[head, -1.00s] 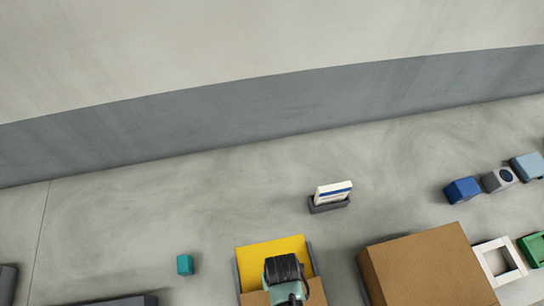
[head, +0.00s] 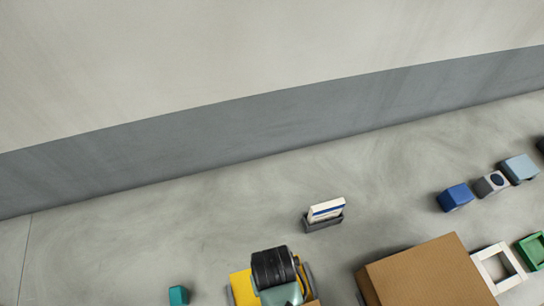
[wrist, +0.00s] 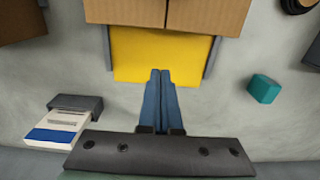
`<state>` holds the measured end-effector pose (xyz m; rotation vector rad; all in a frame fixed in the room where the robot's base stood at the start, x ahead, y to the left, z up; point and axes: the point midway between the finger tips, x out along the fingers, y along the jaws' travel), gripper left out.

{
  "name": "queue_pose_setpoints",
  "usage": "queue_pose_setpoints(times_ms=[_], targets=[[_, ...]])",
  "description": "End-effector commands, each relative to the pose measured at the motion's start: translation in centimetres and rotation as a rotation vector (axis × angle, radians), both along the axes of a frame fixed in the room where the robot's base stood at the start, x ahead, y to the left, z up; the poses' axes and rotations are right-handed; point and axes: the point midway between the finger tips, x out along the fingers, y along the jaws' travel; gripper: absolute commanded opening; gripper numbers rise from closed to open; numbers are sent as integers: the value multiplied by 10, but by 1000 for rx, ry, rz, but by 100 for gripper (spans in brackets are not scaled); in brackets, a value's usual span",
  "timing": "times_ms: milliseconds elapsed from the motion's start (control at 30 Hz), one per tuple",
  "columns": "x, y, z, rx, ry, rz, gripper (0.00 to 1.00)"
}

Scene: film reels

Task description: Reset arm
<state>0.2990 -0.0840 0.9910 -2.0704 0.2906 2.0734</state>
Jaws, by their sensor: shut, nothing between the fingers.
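My gripper (wrist: 160,76) shows in the wrist view with its two blue fingers shut together and nothing between them. Its tips overlap the near edge of a yellow panel (wrist: 135,50) in the picture. In the head view my dark, ribbed wrist part covers much of the yellow panel (head: 240,288), and the fingers are hidden there.
A cardboard box (head: 425,272) stands right of my arm. A teal block (head: 178,295) lies to the left. A grey holder with white, blue-striped items (head: 326,210) stands behind. A blue block (head: 455,197), white frame (head: 498,267) and green tray (head: 533,250) are at right. Floor near the wall is clear.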

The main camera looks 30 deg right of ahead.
Motion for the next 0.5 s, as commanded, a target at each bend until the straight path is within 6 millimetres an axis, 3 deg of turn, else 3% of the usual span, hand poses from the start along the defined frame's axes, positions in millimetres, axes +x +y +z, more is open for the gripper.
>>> queue_pose_setpoints(times_ms=[367, 467, 500], targets=[[0, 0, 4, 0, 0, 0, 0], [28, -3, 15, -23, -85, 12, 0], [46, -5, 24, -38, -141, 19, 0]])
